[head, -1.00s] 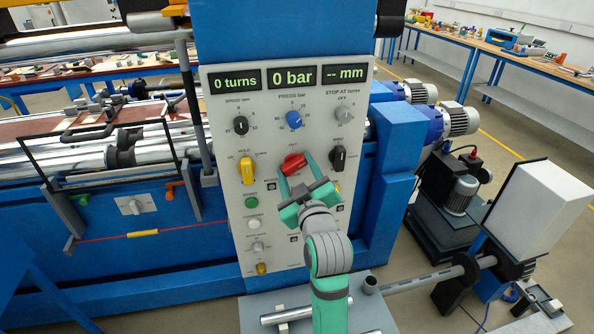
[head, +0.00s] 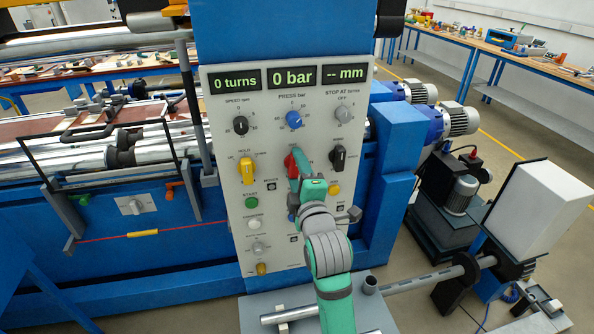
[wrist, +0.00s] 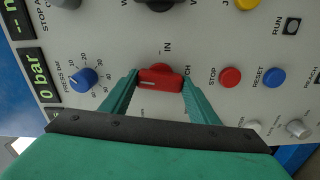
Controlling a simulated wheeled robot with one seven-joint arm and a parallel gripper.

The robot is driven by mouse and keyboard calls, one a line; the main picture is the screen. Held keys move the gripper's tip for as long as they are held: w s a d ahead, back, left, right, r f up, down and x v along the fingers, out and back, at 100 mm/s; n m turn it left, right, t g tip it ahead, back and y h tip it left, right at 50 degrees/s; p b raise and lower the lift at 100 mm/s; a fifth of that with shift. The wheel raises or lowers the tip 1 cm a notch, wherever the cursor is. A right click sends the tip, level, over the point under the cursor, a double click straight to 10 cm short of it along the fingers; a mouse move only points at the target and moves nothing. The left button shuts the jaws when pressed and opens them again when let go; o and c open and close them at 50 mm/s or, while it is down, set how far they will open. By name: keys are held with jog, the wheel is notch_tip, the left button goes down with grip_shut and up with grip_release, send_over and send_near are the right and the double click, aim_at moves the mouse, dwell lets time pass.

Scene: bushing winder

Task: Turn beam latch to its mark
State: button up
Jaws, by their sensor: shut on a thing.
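The beam latch looks to be the red knob (head: 290,164) in the middle of the control panel; its name label is partly hidden. In the wrist view the red knob (wrist: 160,79) lies between my fingertips, with the letters "IN" beside its long side. My gripper (head: 297,172) is shut on it, one green finger at each end of the knob in the wrist view (wrist: 160,84). The knob's long side runs about up and down the panel. In the head view my gripper hides the knob's lower part.
A yellow knob (head: 247,171) stands left of the red knob and a black knob (head: 338,158) right of it. The blue pressure knob (head: 293,120) is above. Red stop (wrist: 230,77) and blue reset (wrist: 274,77) buttons sit close by in the wrist view.

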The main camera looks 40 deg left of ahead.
jog(key=shift+f+n, duration=0.1)
jog(key=shift+n, duration=0.7)
jog(key=o, duration=1)
jog(key=shift+o, duration=0.2)
jog(key=v, duration=1)
jog(key=shift+s+d, duration=0.25)
jog(key=shift+d, duration=0.05)
